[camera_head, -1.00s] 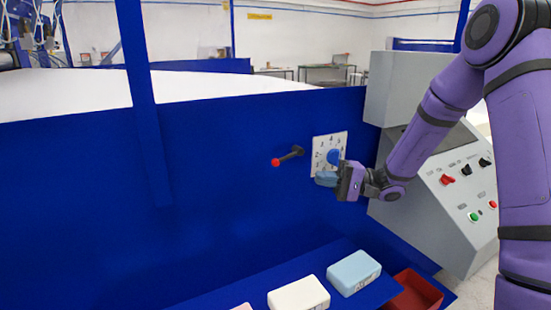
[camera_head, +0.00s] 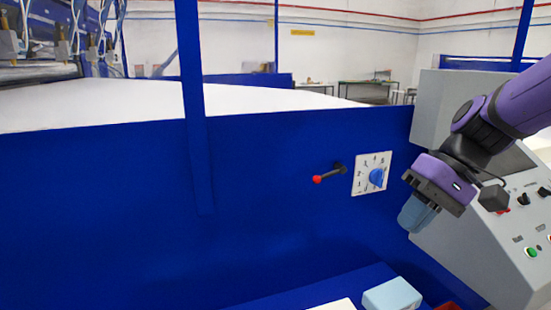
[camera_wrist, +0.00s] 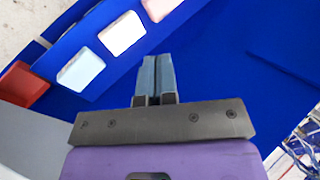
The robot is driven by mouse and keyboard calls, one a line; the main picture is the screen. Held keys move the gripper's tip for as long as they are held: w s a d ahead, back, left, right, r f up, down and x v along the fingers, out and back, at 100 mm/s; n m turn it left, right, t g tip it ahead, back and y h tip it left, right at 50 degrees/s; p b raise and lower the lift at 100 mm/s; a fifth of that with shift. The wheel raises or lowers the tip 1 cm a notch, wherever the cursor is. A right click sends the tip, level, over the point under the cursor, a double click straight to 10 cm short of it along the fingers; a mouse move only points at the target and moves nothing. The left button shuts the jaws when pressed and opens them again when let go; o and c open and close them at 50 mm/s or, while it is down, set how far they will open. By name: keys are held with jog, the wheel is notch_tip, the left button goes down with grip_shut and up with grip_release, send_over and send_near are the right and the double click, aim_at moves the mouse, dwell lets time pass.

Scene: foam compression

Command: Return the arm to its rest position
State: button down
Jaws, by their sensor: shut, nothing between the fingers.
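My gripper (camera_head: 417,214) is at the right of the head view, in front of the grey control console and to the right of the blue rotary knob (camera_head: 377,177). It points downward and is apart from the knob. In the wrist view my gripper's fingers (camera_wrist: 154,80) lie together with nothing between them. The knob sits on a white numbered plate (camera_head: 360,187) on the blue machine wall. Part of my purple arm runs out of the head view at the right edge.
A black lever with a red tip (camera_head: 317,179) is left of the plate. The grey console (camera_head: 470,240) carries switches and buttons. Light blue (camera_wrist: 81,69), white (camera_wrist: 122,34) and pink (camera_wrist: 158,8) blocks lie on a blue shelf, with a red bin (camera_wrist: 20,84) beside them.

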jog(key=s+d+r+m+t+h, duration=0.1)
jog(key=s+d+r+t+h, duration=0.4)
jog(key=s+d, duration=0.3)
jog(key=shift+s+t+h, duration=0.75)
jog(key=shift+t+h, duration=0.05)
jog(key=shift+d, duration=0.1)
dwell(0.8)
